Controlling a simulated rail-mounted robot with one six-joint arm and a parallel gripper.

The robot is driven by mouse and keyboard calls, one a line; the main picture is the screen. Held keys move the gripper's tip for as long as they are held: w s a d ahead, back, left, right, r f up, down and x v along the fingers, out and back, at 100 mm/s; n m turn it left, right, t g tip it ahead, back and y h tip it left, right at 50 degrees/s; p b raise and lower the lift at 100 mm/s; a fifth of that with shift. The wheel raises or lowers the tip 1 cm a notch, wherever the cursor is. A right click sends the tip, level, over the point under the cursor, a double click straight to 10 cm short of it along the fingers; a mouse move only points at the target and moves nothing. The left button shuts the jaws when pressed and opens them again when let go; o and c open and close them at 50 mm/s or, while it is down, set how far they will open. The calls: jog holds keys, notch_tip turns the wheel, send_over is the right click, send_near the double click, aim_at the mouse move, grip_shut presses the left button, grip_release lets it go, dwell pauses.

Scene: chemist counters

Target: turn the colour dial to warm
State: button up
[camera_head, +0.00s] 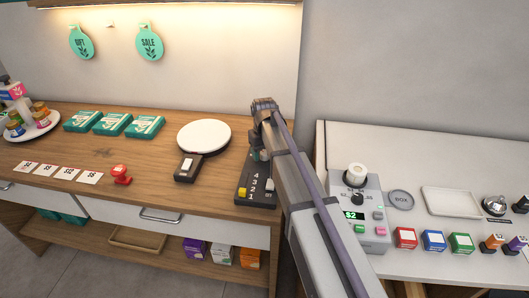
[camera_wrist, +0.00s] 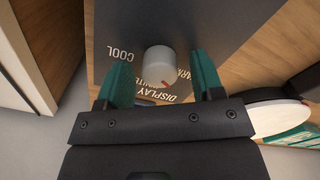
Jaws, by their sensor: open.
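The colour dial (camera_wrist: 159,65) is a pale round knob with a small red mark near its lower right edge in the wrist view. It sits on a dark panel (camera_wrist: 118,30). COOL is printed to the dial's left; other words on its right are partly hidden, and DISPLAY is printed below it. My gripper (camera_wrist: 161,75) is open, with one teal finger on each side of the dial; I cannot tell if they touch it. In the head view the dark panel (camera_head: 258,190) lies at the wooden counter's right end, and my gripper (camera_head: 262,153) hides the dial there.
A round white plate (camera_head: 204,135) and a small dark device (camera_head: 188,168) lie left of the panel.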

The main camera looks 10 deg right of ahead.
aim_at(264, 152)
notch_tip(264, 152, up, 11)
jog(key=p, duration=1)
jog(key=shift+p, duration=0.4)
jog(key=shift+a+f, duration=0.1)
jog(key=s+m, duration=0.2)
jog(key=s, duration=2.3)
